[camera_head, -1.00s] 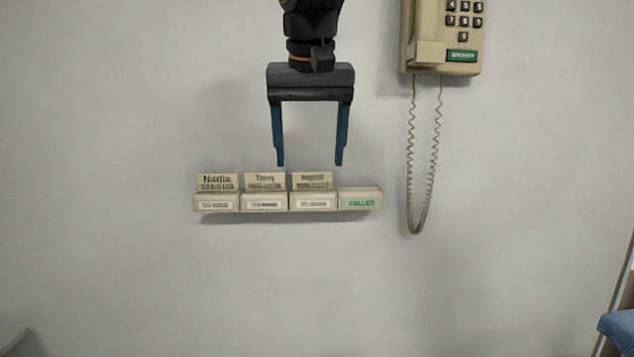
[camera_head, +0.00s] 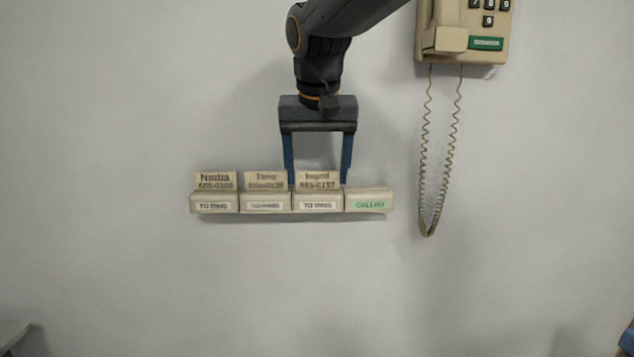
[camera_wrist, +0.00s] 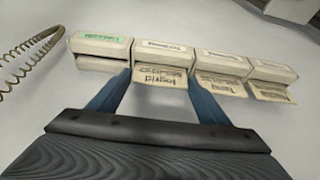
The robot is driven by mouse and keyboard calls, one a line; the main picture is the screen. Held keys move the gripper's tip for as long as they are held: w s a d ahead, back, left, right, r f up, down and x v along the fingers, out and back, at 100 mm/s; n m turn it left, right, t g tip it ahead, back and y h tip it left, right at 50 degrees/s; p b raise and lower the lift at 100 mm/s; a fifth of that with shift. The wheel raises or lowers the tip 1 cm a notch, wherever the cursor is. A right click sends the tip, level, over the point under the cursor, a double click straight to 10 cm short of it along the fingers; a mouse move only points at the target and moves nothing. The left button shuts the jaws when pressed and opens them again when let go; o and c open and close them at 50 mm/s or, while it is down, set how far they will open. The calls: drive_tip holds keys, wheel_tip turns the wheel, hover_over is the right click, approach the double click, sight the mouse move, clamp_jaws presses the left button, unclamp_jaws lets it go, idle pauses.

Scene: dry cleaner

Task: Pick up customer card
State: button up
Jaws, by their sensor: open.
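Three cream customer cards stand in a wall-mounted row of pockets (camera_head: 290,209). The card reading Nadia (camera_head: 215,180) is at the left, a second card (camera_head: 265,180) is in the middle, and the card reading Ingrid (camera_head: 317,179) is third. Their pockets read "TO RING". The rightmost pocket (camera_head: 369,200) has a green label and holds no card. My gripper (camera_head: 318,180) is open, its blue fingers on either side of the Ingrid card. In the wrist view the Ingrid card (camera_wrist: 160,73) lies between the fingertips; I cannot tell if they touch it.
A beige wall telephone (camera_head: 468,35) hangs at the upper right. Its coiled cord (camera_head: 427,180) loops down just right of the pockets. The wall below and to the left is clear.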

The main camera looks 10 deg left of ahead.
drive_tip(key=shift+w+f, duration=0.15)
drive_tip(key=shift+f, duration=0.2)
drive_tip(key=shift+c, duration=0.4)
drive_tip(key=c, duration=0.6)
drive_tip(key=shift+r, duration=0.15)
drive_tip(key=shift+r+b, duration=0.4)
drive_tip(key=shift+r, duration=0.25)
wheel_tip(320, 180, up, 2)
drive_tip(key=shift+b, duration=0.45)
drive_tip(key=s+d+b, duration=0.1)
drive_tip(key=s, duration=0.5)
drive_tip(key=s+d+b, duration=0.1)
drive_tip(key=s+b, duration=0.1)
drive_tip(key=s, duration=0.3)
drive_tip(key=s+d+b, duration=0.1)
drive_tip(key=s+d, duration=0.1)
drive_tip(key=s, duration=0.4)
drive_tip(key=shift+s+d+b, duration=0.1)
drive_tip(key=shift+s+b, duration=0.2)
drive_tip(key=shift+b, duration=0.1)
